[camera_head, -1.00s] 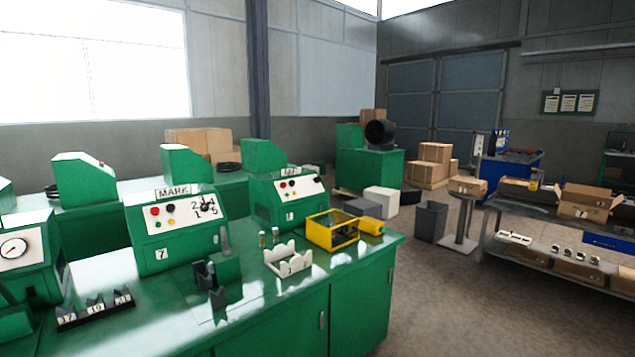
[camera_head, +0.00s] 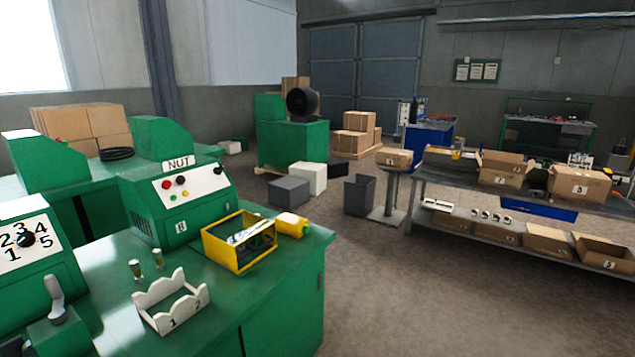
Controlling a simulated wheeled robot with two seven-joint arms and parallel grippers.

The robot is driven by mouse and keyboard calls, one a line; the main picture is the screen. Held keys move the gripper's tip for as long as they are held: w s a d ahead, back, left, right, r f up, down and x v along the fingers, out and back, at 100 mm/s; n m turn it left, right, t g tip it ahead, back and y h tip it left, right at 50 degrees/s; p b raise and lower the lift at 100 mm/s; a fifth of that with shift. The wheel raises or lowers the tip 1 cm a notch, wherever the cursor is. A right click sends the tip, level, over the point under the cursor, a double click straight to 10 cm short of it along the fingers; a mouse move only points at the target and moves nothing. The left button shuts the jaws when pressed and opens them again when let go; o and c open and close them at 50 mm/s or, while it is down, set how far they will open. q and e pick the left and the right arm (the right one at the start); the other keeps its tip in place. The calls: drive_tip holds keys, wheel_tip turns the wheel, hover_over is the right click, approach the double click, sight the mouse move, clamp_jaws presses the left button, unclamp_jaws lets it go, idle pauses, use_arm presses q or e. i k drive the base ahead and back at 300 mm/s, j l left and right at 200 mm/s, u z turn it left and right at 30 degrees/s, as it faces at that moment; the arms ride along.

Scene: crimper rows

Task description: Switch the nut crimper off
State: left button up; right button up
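The nut crimper (camera_head: 178,195) is a green machine on the green bench at left, with a "NUT" sign (camera_head: 179,162) on top. Its sloped white panel (camera_head: 190,187) carries red and black buttons, small green and yellow ones below, and a black knob (camera_head: 218,171) at the right end. I cannot tell from the panel whether it is on or off. Neither of my grippers is in view.
A yellow open box (camera_head: 240,243), a white numbered holder (camera_head: 171,303) and two small cylinders stand on the bench (camera_head: 285,265) before the crimper. Another green machine (camera_head: 30,262) is at far left. Open floor (camera_head: 400,280) lies right of the bench, before a shelf table (camera_head: 450,178).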

sight(217, 169)
drive_tip(key=i+l+z, duration=0.5)
drive_tip(key=i, duration=0.85)
drive_tip(key=i+j+z, duration=0.2)
drive_tip(key=i+z, duration=0.25)
drive_tip(key=i, duration=0.85)
drive_tip(key=i+u, duration=0.35)
drive_tip(key=i+l+u, duration=0.1)
drive_tip(key=i+u, duration=0.3)
drive_tip(key=i, duration=0.2)
drive_tip(key=i+l+u, duration=0.35)
drive_tip(key=i+j, duration=0.1)
